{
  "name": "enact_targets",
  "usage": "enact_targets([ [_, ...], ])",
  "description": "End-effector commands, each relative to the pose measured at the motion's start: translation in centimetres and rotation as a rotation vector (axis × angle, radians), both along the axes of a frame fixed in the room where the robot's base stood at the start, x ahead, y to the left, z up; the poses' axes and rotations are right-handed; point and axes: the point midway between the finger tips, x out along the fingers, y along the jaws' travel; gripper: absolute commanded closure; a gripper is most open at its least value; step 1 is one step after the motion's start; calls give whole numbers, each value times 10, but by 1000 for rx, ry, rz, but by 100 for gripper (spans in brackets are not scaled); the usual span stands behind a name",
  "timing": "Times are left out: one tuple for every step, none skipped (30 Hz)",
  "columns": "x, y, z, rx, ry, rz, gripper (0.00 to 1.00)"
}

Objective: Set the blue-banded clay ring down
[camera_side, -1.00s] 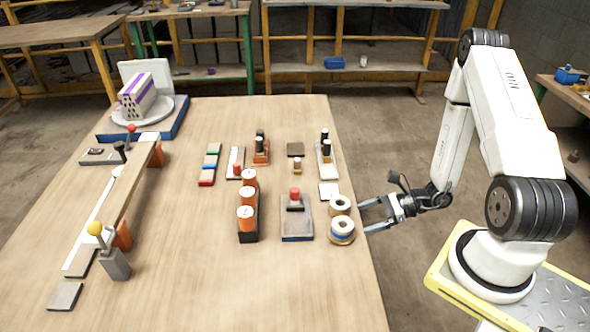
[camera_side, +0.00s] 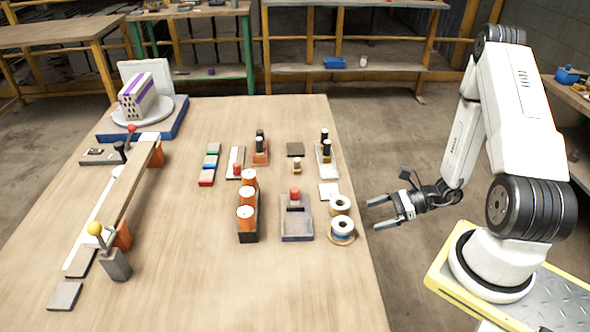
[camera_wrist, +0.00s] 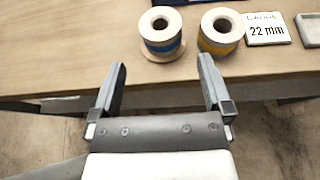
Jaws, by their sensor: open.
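The blue-banded clay ring (camera_side: 342,228) stands upright on a round tan base near the right edge of the table. In the wrist view the blue-banded ring (camera_wrist: 161,33) is at the upper left, with its blue band facing me and its hole on top. A yellow-banded ring (camera_side: 340,206) stands just behind it, and shows to its right in the wrist view (camera_wrist: 221,31). My gripper (camera_side: 372,212) is open and empty, just off the table's right edge. Its two fingers (camera_wrist: 163,80) point towards the rings, with a clear gap between fingertips and rings.
A white card reading 22 mm (camera_wrist: 266,29) lies beside the yellow-banded ring. A grey tray with a red knob (camera_side: 297,232) and a rack of orange spools (camera_side: 247,213) stand to the left. The table's front right area (camera_side: 320,285) is bare.

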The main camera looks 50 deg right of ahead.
Motion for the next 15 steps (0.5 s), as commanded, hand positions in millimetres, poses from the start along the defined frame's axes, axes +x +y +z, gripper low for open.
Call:
enact_targets([
  [0,1,1,-3,0,8,0],
  [0,2,1,-7,1,16,0],
  [1,3,2,-13,1,32,0],
  [1,5,3,-19,2,46,0],
  [0,7,5,-27,3,67,0],
  [0,10,7,-40,4,98,0],
  [0,13,9,-52,4,128,0],
  [0,16,11,-66,6,159,0],
  [0,21,15,-88,6,210,0],
  [-1,25,17,-108,7,251,0],
  [-2,29,20,-129,8,296,0],
  [-3,34,24,-161,8,361,0],
  [-4,38,27,-187,7,412,0],
  [-5,42,30,-215,6,464,0],
  [-7,47,34,-254,3,537,0],
])
